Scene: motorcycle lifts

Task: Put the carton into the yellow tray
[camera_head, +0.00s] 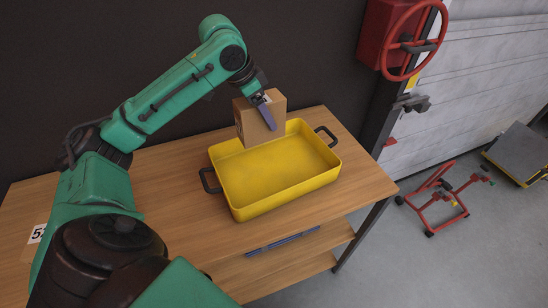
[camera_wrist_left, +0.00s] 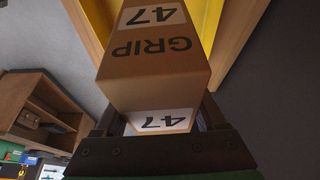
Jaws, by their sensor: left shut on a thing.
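The brown cardboard carton (camera_head: 262,124) is held by my left gripper (camera_head: 263,108) over the back part of the yellow tray (camera_head: 237,206). The tray has dark handles at its ends and sits on the wooden table. In the left wrist view the carton (camera_wrist_left: 150,72) is between the fingers, with printed labels reading 47 and GRIP; part of the yellow tray (camera_wrist_left: 208,22) shows behind it. The carton hides part of the tray's back wall. I cannot tell whether its bottom touches the tray. My right gripper is not in view.
The wooden table (camera_head: 361,185) has bare top around the tray and a lower shelf (camera_head: 290,268) with a blue item. A red stand (camera_head: 436,198) is on the floor at right. A red box with a wheel (camera_head: 412,42) hangs near the door. A dark wall rises behind the table.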

